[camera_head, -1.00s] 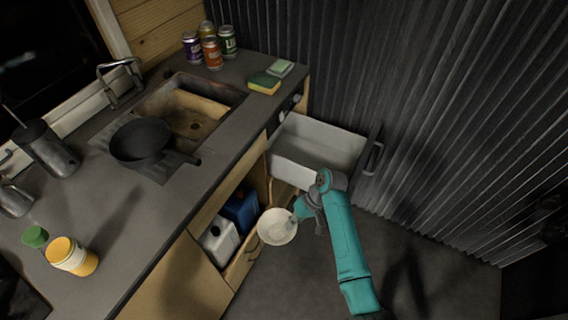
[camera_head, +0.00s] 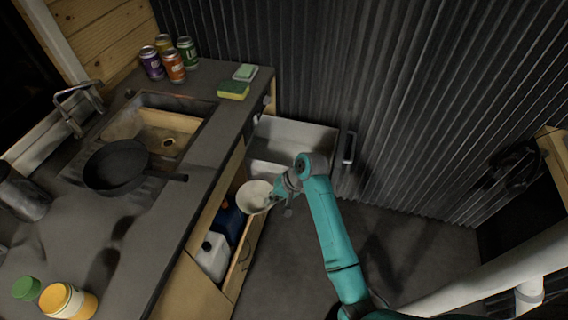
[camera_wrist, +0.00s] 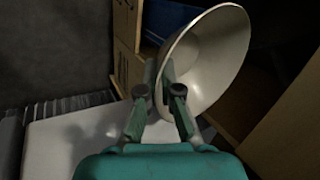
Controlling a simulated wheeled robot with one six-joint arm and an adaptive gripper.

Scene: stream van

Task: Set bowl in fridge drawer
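A white bowl (camera_head: 255,197) is held at its rim by my gripper (camera_head: 276,196), just in front of the open fridge drawer (camera_head: 318,134). In the wrist view the bowl (camera_wrist: 213,58) is tilted on its side, and my gripper's fingers (camera_wrist: 160,97) are closed on its edge. The fridge drawer is pulled out from the counter end, and the part of its inside that shows looks empty. My arm covers its near right part. In the wrist view a pale surface, likely the drawer (camera_wrist: 75,142), lies below my gripper.
A lower cabinet beside the bowl holds a white jug (camera_head: 212,256) and a blue container (camera_head: 231,222). The counter (camera_head: 165,225) carries a pan (camera_head: 116,166), cans (camera_head: 173,66) and a sponge (camera_head: 233,90). A corrugated wall stands behind the drawer. Floor to the right is clear.

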